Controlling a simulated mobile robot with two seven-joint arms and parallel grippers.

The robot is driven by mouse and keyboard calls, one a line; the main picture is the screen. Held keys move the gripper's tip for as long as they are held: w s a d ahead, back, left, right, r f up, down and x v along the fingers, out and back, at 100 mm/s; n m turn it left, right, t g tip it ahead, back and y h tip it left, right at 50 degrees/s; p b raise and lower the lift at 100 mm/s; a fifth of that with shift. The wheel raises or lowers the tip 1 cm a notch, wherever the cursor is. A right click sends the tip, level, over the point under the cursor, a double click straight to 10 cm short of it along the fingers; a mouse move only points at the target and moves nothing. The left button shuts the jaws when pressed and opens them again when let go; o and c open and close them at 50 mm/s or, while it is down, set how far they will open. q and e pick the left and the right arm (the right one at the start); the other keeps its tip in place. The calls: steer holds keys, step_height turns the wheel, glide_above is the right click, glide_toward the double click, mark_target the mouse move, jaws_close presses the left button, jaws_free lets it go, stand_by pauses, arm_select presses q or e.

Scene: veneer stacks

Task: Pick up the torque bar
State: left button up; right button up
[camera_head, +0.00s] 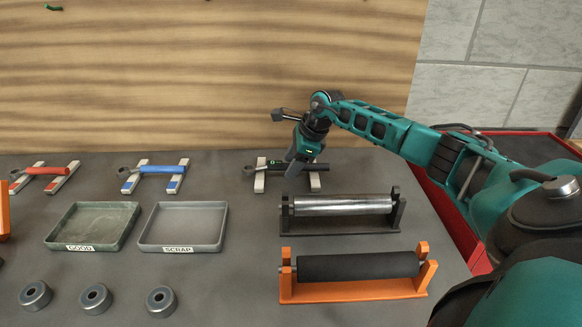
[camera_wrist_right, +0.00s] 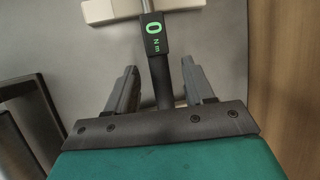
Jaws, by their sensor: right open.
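The torque bar (camera_head: 316,167) is dark, with a ring head at its left end and a small green readout. It lies across two pale supports (camera_head: 259,183) at the back of the grey bench. My right gripper (camera_head: 290,172) is open over it, partly covering its middle. In the right wrist view the bar's display (camera_wrist_right: 154,38) reads 0 Nm, and the shaft runs between the two spread fingers of the gripper (camera_wrist_right: 160,85). Whether the fingers touch it cannot be told. My left gripper is not in view.
A steel roller (camera_head: 342,205) in a black cradle and a black roller (camera_head: 358,267) in an orange cradle stand in front. Good (camera_head: 133,222) and scrap (camera_head: 223,222) trays, red (camera_head: 45,171) and blue (camera_head: 160,169) handled bars and several metal rings (camera_head: 96,298) lie left. A wood panel (camera_head: 200,75) rises behind.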

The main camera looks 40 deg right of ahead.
steer(key=shift+c, duration=0.3)
jaws_close()
steer(key=shift+r, duration=0.2)
